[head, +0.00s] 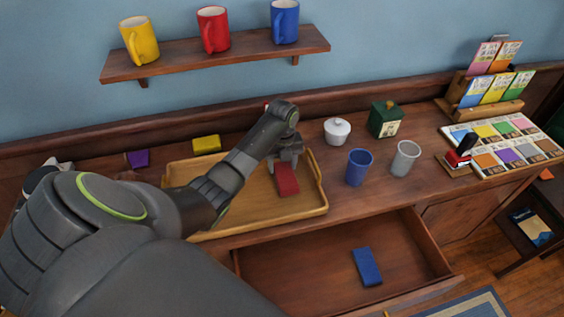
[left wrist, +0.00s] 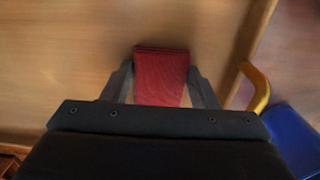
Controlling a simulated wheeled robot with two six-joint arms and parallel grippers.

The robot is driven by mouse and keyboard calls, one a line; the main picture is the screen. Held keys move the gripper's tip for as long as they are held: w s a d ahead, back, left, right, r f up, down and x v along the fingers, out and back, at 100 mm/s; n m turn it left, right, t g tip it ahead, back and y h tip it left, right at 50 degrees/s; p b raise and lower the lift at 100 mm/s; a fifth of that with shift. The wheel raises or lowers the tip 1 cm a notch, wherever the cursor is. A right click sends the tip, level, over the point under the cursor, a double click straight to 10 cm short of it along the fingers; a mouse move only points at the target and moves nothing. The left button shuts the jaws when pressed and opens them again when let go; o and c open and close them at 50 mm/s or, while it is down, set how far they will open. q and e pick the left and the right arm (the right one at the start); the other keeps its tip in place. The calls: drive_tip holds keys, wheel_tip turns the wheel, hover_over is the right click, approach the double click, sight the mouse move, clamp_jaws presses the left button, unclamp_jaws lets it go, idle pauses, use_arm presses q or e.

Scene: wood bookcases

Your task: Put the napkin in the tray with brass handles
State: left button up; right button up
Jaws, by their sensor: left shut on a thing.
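The napkin is a folded dark red cloth (head: 287,180); it also shows in the left wrist view (left wrist: 162,78). My left gripper (head: 285,163) is shut on it, with one finger on each side of the cloth in the left wrist view (left wrist: 162,88). The tray (head: 250,215) is shallow and wooden, with a brass handle (left wrist: 257,85) on its right end. The napkin is over the right part of the tray; I cannot tell if it touches the floor of the tray. My right gripper is out of view.
A blue cup (head: 358,167), a grey cup (head: 404,158), a white lidded pot (head: 337,130) and a green box (head: 386,118) stand right of the tray. A yellow block (head: 206,144) is behind it. An open drawer (head: 310,270) below holds a blue block (head: 367,267).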

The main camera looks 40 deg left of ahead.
sight(282, 167)
use_arm(q)
drive_tip(key=shift+f, duration=0.2)
drive_tip(key=o, duration=0.9)
drive_tip(key=shift+o, duration=0.2)
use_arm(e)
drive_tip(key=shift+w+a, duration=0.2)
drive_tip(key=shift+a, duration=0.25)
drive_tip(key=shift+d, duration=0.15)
use_arm(q)
drive_tip(key=shift+r, duration=0.35)
wheel_tip(282, 167, up, 7)
drive_tip(key=shift+w+f+b, duration=0.1)
drive_tip(key=shift+b, duration=0.55)
drive_tip(key=shift+r+p, duration=1.8)
drive_tip(key=shift+r, duration=0.65)
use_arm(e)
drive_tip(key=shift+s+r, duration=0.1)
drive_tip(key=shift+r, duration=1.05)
